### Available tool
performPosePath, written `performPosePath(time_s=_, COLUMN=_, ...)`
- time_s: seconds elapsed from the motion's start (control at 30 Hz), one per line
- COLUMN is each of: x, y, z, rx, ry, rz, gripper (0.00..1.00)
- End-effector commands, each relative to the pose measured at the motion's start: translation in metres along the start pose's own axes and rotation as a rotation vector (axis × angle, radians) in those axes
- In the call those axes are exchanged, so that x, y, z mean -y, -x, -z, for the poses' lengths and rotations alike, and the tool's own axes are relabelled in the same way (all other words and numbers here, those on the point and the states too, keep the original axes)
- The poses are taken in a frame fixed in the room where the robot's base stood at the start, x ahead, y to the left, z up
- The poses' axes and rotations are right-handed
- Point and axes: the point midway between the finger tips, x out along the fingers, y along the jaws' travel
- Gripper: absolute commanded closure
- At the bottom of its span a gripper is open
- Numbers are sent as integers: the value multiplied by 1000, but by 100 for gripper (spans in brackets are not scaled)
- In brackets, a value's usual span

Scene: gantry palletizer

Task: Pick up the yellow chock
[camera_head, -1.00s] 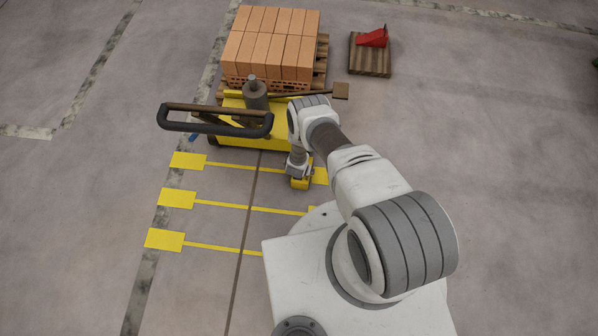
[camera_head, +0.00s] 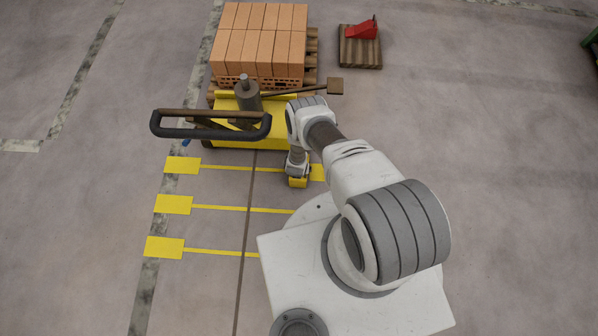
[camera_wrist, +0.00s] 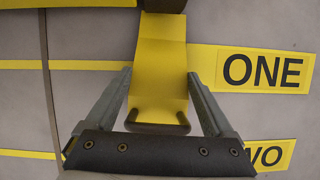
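The yellow chock (camera_wrist: 160,80) is a narrow, sloped block with a bar-like near end. In the wrist view it lies between the two grey fingers of my gripper (camera_wrist: 160,74). The fingers are spread wide, one on each side; small gaps show beside the chock's near part. At the fingertips I cannot tell whether they touch it. In the head view the chock (camera_head: 298,183) shows just below my gripper (camera_head: 297,174), low over the floor markings. Its underside is hidden.
A yellow pallet jack (camera_head: 230,139) with a dark handle (camera_head: 211,132) stands just beyond the chock. Behind it is a pallet of orange bricks (camera_head: 259,45). A red object (camera_head: 362,30) rests on a small pallet (camera_head: 359,53).

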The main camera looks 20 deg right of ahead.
Motion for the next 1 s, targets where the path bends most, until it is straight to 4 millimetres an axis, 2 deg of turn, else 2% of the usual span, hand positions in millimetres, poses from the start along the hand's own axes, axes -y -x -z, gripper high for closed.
performPosePath(time_s=0.03, x=0, y=0, z=0, rx=0, ry=0, rz=0, gripper=47)
performPosePath(time_s=0.33, x=0, y=0, z=0, rx=-1, ry=0, rz=0, gripper=100)
performPosePath(time_s=0.73, x=-2, y=1, z=-2, rx=1, ry=0, rz=0, gripper=100)
performPosePath(time_s=1.0, x=-10, y=6, z=-7, rx=1, ry=-2, rz=1, gripper=100)
